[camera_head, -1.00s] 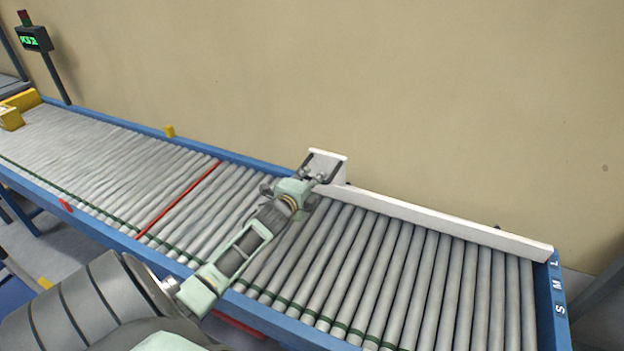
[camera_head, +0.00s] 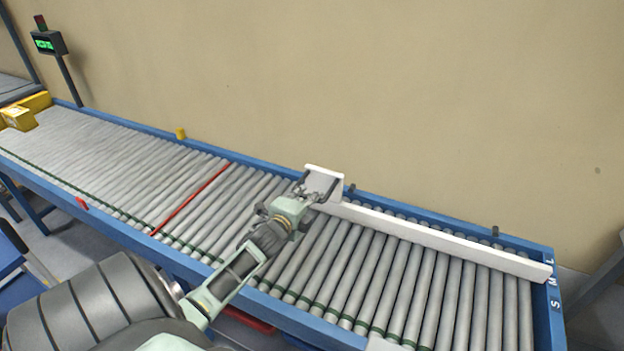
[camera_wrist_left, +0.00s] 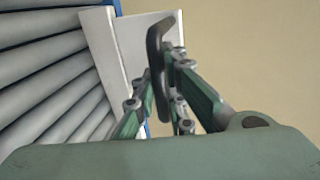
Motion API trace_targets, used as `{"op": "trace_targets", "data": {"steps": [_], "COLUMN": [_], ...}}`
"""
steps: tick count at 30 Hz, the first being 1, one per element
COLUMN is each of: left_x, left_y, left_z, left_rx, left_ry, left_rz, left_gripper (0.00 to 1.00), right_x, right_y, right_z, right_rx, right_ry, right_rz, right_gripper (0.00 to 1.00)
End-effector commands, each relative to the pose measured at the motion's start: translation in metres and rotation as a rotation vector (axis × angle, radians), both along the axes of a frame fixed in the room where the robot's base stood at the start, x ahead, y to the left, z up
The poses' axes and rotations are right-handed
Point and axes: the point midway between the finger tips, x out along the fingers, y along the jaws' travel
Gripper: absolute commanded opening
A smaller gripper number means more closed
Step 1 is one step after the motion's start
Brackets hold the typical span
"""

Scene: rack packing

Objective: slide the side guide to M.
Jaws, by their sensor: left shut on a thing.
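The white side guide (camera_head: 440,238) lies lengthwise over the rollers, with rollers showing between it and the far blue rail. Its right end is between the L (camera_head: 551,260) and M (camera_head: 553,281) marks, closer to M. An upright white plate (camera_head: 324,178) stands at its left end. My left gripper (camera_head: 320,192) is shut on the side guide at this plate. My right gripper is not in view.
The blue-framed roller conveyor (camera_head: 100,150) runs from upper left to lower right beside a plain wall. A red roller (camera_head: 190,200) crosses it. A yellow box (camera_head: 17,118) is at the far left end. The S mark (camera_head: 556,303) is on the right end rail.

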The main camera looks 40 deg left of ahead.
Motion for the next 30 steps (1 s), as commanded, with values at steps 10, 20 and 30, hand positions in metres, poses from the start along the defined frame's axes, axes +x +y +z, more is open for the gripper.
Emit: {"op": "trace_targets", "data": {"steps": [10, 20, 30], "left_x": [0.000, 0.000, -0.007], "left_y": [0.001, 0.001, -0.002], "left_z": [0.005, 0.005, 0.006], "left_rx": [0.000, 0.001, 0.002], "left_ry": [-0.010, -0.010, -0.010], "left_rz": [0.001, 0.000, -0.001], "left_gripper": [0.10, 0.30, 0.30], "right_x": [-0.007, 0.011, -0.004], "right_y": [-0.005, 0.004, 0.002], "right_z": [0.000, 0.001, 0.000], "right_rx": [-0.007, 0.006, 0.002], "right_ry": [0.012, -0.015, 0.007], "right_rz": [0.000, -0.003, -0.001], "right_gripper": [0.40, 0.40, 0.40]}}
